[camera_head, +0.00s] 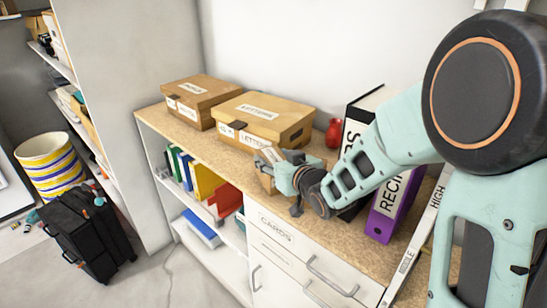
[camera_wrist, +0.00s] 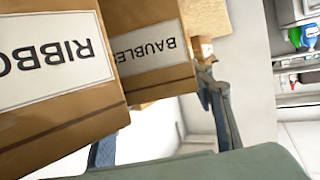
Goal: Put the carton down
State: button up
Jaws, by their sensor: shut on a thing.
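My gripper (camera_head: 280,181) is over the wooden top of the low cabinet (camera_head: 330,232), shut on a small brown carton (camera_head: 265,183). The carton is mostly hidden behind the gripper, so I cannot tell whether its base touches the top. In the wrist view, brown cardboard faces fill the left and middle. One bears an upside-down label starting "RIBBO" (camera_wrist: 50,60), the other a label reading "BAUBLE" (camera_wrist: 150,48). A blue-grey finger (camera_wrist: 220,105) shows on their right; the other is partly hidden at lower left.
A larger carton marked "LETTERS" (camera_head: 265,118) stands left of my gripper, with another carton (camera_head: 200,100) beyond it. A red vase (camera_head: 333,133), a black-and-white binder (camera_head: 362,110) and a purple binder (camera_head: 388,212) stand behind and right. Bare top shows along the front edge.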

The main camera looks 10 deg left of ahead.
jog(key=o, duration=1)
jog(key=shift+f, duration=0.15)
jog(key=o, duration=0.4)
jog(key=shift+o, duration=0.2)
jog(key=shift+r, duration=0.2)
jog(key=shift+s+d+r, duration=0.1)
jog(key=shift+d, duration=0.05)
jog(key=v, duration=1.1)
jog(key=shift+s+d+p, duration=0.2)
jog(key=shift+s+p, duration=0.1)
jog(key=shift+p, duration=0.1)
jog(key=shift+w, duration=0.1)
